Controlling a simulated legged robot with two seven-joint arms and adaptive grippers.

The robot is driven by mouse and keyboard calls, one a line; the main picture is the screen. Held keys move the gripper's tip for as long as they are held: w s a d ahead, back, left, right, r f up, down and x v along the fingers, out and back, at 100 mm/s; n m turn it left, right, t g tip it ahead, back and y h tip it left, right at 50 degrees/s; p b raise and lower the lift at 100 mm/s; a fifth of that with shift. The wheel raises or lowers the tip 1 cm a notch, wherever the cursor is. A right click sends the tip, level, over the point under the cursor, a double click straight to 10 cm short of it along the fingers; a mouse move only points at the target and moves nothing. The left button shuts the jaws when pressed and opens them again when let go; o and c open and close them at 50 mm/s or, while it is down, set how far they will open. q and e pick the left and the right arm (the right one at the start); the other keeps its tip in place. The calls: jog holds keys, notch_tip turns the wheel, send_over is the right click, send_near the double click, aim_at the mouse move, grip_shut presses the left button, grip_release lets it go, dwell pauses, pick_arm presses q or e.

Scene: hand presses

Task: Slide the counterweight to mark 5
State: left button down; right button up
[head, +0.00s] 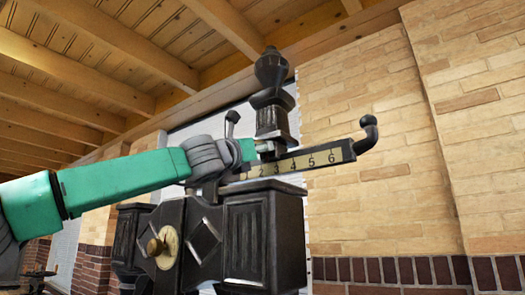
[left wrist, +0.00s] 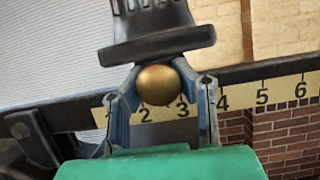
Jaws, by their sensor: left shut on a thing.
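The counterweight (head: 272,95) is a dark, ornate upright piece on the beam, with its base near marks 2 and 3 in the head view. In the left wrist view its dark lower part (left wrist: 158,45) is above a round brass knob (left wrist: 158,84). The number scale (head: 318,159) runs along the beam; mark 5 (left wrist: 262,96) lies to the right of the knob, which is above marks 2 and 3. My left gripper (head: 255,150) is at the counterweight's base, its fingers (left wrist: 166,84) on both sides of the knob and shut on it. My right gripper is not in view.
The beam ends at the right in a dark upturned arm with a ball tip (head: 369,121). The dark press body (head: 262,238) with a brass disc and knob (head: 165,246) stands below. The scale is clear right of my gripper, and a brick wall (head: 390,220) is behind.

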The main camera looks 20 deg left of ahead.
aim_at(277, 148)
pick_arm(q)
jog(key=shift+f, duration=0.1)
jog(key=shift+d, duration=0.2)
jog(key=d, duration=0.1)
jog(key=s+d+b, duration=0.1)
jog(key=d+b, duration=0.1)
jog(key=d, duration=0.1)
jog(key=shift+s+f, duration=0.2)
jog(key=shift+f, duration=0.15)
jog(key=s+d+b, duration=0.1)
jog(key=s+d, duration=0.2)
jog(key=d, duration=0.5)
jog(key=shift+r, duration=0.45)
jog(key=c, duration=1.3)
grip_release()
jog(key=shift+a, duration=0.35)
jog(key=shift+o, duration=0.8)
jog(key=shift+s+a, duration=0.15)
jog(key=shift+a, duration=0.3)
jog(key=shift+a+r, duration=0.1)
jog(key=shift+a, duration=0.25)
jog(key=shift+d, duration=0.25)
